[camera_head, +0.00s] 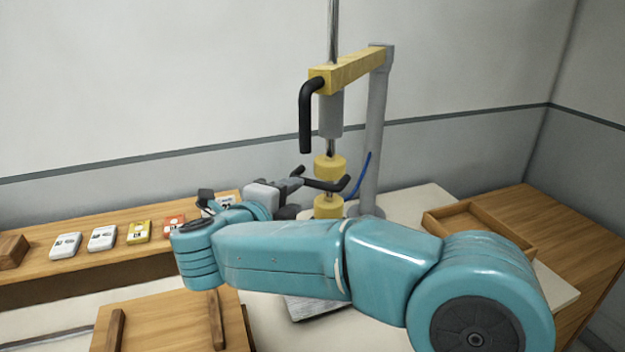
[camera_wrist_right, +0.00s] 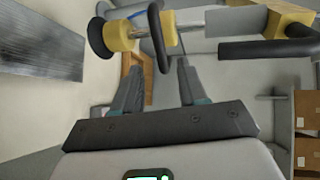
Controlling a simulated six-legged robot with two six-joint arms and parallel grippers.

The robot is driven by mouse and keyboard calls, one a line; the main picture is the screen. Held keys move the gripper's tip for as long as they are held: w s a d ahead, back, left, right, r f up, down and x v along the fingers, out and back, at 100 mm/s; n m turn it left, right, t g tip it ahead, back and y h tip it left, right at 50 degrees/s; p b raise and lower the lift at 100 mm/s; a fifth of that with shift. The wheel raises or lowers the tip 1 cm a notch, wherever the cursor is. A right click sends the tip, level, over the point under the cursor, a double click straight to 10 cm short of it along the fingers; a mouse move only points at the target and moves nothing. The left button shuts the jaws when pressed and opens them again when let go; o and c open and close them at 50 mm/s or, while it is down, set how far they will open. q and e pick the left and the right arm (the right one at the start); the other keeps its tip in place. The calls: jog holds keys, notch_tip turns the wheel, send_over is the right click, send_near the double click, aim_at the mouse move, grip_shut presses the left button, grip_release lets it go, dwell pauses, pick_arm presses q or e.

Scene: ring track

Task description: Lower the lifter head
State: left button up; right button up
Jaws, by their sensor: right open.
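The lifter head shows as two yellow cylinders (camera_head: 329,167) on a vertical shaft under a yellow beam (camera_head: 352,68). A black bar handle (camera_head: 322,184) with bent ends sits at the head; it also shows in the right wrist view (camera_wrist_right: 157,38). A black crank handle (camera_head: 306,118) hangs from the beam's end. My right gripper (camera_head: 295,197) is left of the head, close to the bar handle. In the right wrist view its fingers (camera_wrist_right: 157,78) are apart and empty, and the bar handle appears across the space ahead of them. Contact cannot be told. My left gripper is not seen.
A grey post (camera_head: 375,140) carries the beam. A wooden tray (camera_head: 480,224) lies at right. A wooden shelf at left holds several small cards or blocks (camera_head: 102,238). A wooden board (camera_head: 165,322) is in front. My right arm hides much of the table.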

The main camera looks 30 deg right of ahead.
aim_at(311, 184)
jog(key=p+x, duration=0.2)
jog(key=x, duration=0.7)
jog(key=shift+w+d+f, duration=0.1)
jog(key=shift+w+d, duration=0.1)
jog(key=shift+w, duration=0.05)
jog(key=shift+w+f, duration=0.15)
jog(key=shift+w, duration=0.25)
jog(key=shift+s+d, duration=0.1)
jog(key=shift+d, duration=0.05)
jog(key=shift+c, duration=1.2)
grip_shut()
